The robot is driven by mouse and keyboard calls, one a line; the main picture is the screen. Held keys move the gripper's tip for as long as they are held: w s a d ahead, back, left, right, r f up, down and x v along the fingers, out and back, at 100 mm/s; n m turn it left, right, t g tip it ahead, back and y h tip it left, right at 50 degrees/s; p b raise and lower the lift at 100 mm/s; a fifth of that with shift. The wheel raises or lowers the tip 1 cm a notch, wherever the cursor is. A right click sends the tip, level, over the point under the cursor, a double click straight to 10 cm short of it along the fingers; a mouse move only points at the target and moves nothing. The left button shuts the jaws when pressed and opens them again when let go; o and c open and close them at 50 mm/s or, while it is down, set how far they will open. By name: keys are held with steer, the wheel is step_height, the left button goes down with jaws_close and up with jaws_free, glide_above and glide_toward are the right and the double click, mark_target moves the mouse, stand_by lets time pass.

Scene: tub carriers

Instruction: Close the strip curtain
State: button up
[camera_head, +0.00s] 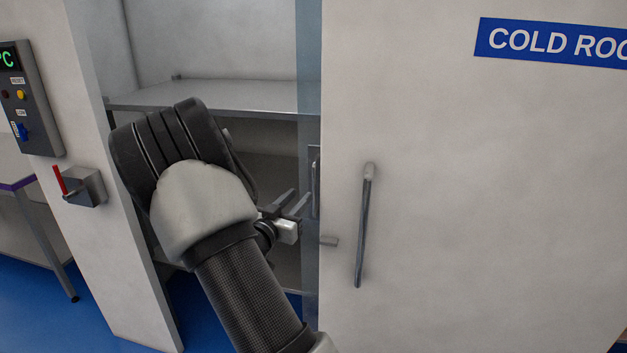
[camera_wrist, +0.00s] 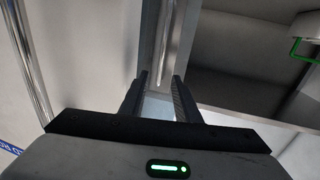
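The strip curtain (camera_head: 308,60) is a narrow translucent bluish band bunched at the right side of the cold room doorway, beside the white door. A slim grey upright handle (camera_head: 316,188) sits at the band's edge. My gripper (camera_head: 297,203) is in the doorway just left of this handle, its two fingers apart and pointing towards it. In the wrist view my gripper (camera_wrist: 160,95) is open, with a pale upright strip (camera_wrist: 163,45) showing ahead between the fingertips. I cannot tell whether the fingers touch it. My forearm and wrist hide part of the doorway.
The white sliding door (camera_head: 450,200) with a long bar handle (camera_head: 364,225) stands at right. Inside are grey shelves (camera_head: 230,95). The left frame carries a red-levered box (camera_head: 84,187) and a control panel (camera_head: 30,98). A green-edged object (camera_wrist: 305,45) shows in the wrist view.

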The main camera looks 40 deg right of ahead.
mark_target(313, 181)
steer(key=p+x, duration=0.1)
steer(key=x, duration=1)
steer(key=shift+d, duration=0.1)
jaws_close()
